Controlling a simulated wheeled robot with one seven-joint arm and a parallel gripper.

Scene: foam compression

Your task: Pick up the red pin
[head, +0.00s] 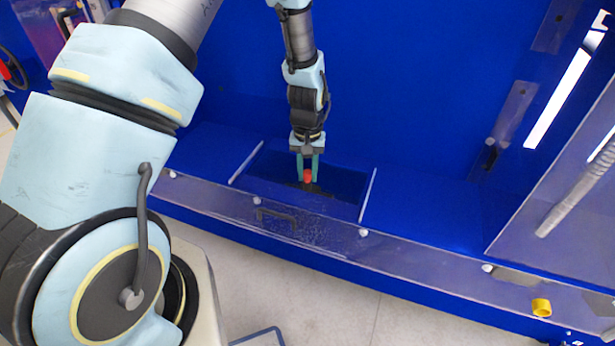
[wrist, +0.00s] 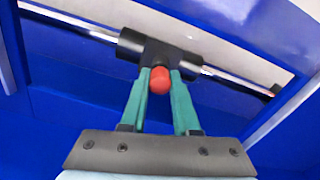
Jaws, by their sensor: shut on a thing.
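The red pin (wrist: 160,80) shows as a rounded red knob between the two green fingers of my gripper (wrist: 159,84) in the wrist view. The fingers are shut on it from both sides. Just beyond it is a black cylindrical block (wrist: 190,62) on a metal rod (wrist: 92,31); whether the pin is seated in the block or clear of it I cannot tell. In the head view my gripper (head: 308,172) points down into a dark recess in the blue surface, with the red pin (head: 308,176) between its fingertips. The pin's lower part is hidden.
The recess lies in a blue bench (head: 420,212) with a blue wall behind it. Thin light rails (head: 368,194) flank the recess. A clear strip with a black handle (head: 277,214) runs along the front. A yellow ring-like part (head: 541,307) sits at the lower right.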

